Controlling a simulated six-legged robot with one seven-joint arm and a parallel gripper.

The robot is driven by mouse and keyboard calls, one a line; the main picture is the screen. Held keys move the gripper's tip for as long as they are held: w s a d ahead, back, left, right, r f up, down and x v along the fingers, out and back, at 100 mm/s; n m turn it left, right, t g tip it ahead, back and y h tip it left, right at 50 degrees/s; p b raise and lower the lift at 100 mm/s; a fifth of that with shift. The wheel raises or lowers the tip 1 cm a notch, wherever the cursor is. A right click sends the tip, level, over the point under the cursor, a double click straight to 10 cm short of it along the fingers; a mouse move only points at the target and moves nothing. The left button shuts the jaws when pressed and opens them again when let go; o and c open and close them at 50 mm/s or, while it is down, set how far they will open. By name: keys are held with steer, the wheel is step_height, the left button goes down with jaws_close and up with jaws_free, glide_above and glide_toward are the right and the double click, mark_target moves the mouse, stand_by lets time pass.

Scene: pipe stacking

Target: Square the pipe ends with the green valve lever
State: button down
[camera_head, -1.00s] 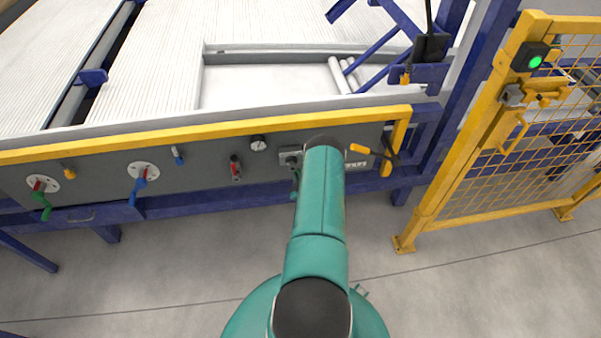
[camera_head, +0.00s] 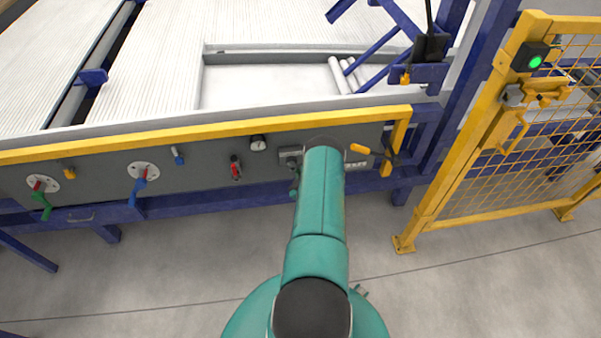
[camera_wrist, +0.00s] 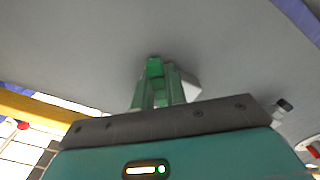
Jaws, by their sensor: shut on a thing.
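My gripper (camera_wrist: 158,92) is in front of the grey panel (camera_head: 212,190), with its fingers shut on a bright green lever (camera_wrist: 154,67). A pale block shows just beside the fingers in the wrist view. In the head view my arm hides the fingertips and most of what they hold. Another green lever (camera_head: 43,203) hangs from a round white valve plate at the panel's far left. A few white pipes (camera_head: 345,75) lie at the right end of the shallow tray (camera_head: 260,85) behind the panel. Their ends are partly hidden by the blue frame.
A blue lever (camera_head: 139,187), a red switch (camera_head: 235,168) and a gauge (camera_head: 258,142) sit on the panel left of my arm. An orange-handled lever (camera_head: 360,149) is to its right. A yellow rail (camera_head: 200,133) tops the panel. A yellow mesh gate (camera_head: 490,120) stands at right.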

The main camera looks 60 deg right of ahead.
steer(key=w+a+m, duration=0.4)
steer(key=m, duration=1.1)
steer(key=shift+w+m, duration=0.3)
steer(key=shift+m, duration=0.1)
steer(key=shift+a, duration=0.15)
steer(key=c, duration=1.4)
jaws_free()
steer(key=shift+c, duration=0.2)
steer(key=v, duration=1.3)
steer(key=shift+s+a, duration=0.25)
